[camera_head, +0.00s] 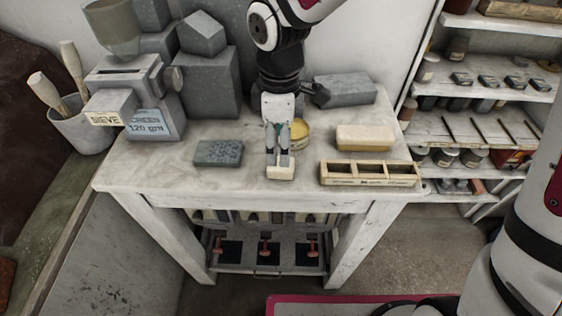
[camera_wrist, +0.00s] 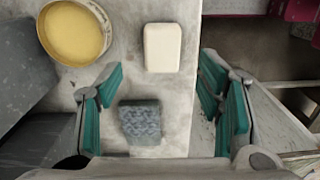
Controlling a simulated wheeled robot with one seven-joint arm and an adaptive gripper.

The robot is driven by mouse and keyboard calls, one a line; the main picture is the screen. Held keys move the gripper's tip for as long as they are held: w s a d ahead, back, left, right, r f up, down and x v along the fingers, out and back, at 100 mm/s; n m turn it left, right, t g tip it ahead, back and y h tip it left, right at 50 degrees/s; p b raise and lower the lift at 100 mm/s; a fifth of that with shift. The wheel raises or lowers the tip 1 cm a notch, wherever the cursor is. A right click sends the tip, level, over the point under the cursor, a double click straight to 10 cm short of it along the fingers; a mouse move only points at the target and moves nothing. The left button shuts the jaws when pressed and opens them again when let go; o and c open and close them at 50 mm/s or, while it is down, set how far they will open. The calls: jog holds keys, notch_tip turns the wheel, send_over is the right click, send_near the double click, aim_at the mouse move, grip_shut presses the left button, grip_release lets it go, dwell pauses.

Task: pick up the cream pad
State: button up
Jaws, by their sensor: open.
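The cream pad (camera_head: 281,173) lies flat near the front edge of the worktable, partly hidden by my gripper in the head view. In the wrist view the cream pad (camera_wrist: 162,47) is a pale rounded rectangle, ahead of the space between the fingers. My gripper (camera_head: 277,150) points down over the table, open and empty. In the wrist view its teal finger pads (camera_wrist: 160,88) stand wide apart. The gap between fingertips and pad is hard to judge.
A grey speckled block (camera_head: 218,154) lies left of my gripper. A round yellow dish (camera_head: 300,131) stands behind it. A larger cream-and-tan block (camera_head: 365,137) and a wooden divided tray (camera_head: 368,181) are to the right. A sieve machine (camera_head: 135,95) stands at the left.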

aim_at(281, 168)
jog(key=shift+s+d+f+p, duration=0.1)
jog(key=shift+f+p, duration=0.05)
jog(key=shift+f, duration=1.65)
jog(key=shift+s+f+p, duration=0.1)
jog(key=shift+f+p, duration=0.05)
jog(key=shift+f, duration=1.65)
jog(key=c, duration=1)
